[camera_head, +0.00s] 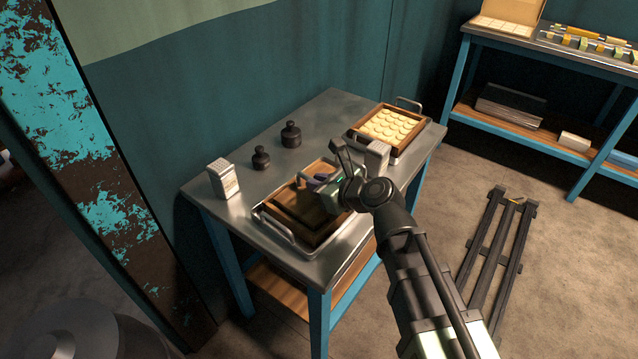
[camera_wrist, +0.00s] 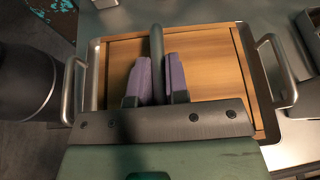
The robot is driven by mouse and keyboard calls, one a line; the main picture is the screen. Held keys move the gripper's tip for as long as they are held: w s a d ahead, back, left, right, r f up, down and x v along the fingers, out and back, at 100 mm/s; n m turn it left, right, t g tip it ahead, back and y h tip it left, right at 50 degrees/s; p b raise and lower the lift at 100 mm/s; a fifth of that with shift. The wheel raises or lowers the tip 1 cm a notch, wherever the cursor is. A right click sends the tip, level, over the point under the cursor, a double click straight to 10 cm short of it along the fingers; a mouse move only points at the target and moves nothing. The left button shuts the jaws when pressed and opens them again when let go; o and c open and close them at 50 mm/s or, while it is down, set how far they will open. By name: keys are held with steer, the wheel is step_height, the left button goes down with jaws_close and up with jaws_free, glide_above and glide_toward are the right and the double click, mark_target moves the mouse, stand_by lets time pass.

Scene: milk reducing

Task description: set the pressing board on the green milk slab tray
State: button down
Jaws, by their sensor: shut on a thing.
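My gripper (camera_head: 328,184) is over the near part of the metal table. In the wrist view its purple-padded fingers (camera_wrist: 158,82) are shut on the dark handle bar of the pressing board. The pressing board (camera_wrist: 215,72) is a flat orange-brown wooden board, and in the head view it looks dark brown (camera_head: 290,207). It lies over a metal-handled tray (camera_head: 268,222), which also shows in the wrist view (camera_wrist: 72,95). The board hides most of the tray, so its green contents are not visible. I cannot tell whether the board touches what is below.
A wooden-framed tray of cream discs (camera_head: 390,124) stands at the table's far right. Two dark weights (camera_head: 291,134) and a pale grater-like box (camera_head: 222,180) stand at the back and left. A shelf table (camera_head: 545,60) is at the upper right.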

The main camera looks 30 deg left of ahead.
steer(key=shift+f, duration=0.15)
stand_by(0.8)
steer(key=c, duration=1.1)
jaws_free()
steer(key=shift+o, duration=0.2)
steer(key=shift+d, duration=0.1)
steer(key=p+v, duration=0.3)
steer(key=v, duration=0.7)
steer(key=shift+d+p, duration=0.3)
steer(key=shift+p, duration=0.05)
steer(key=shift+s, duration=0.15)
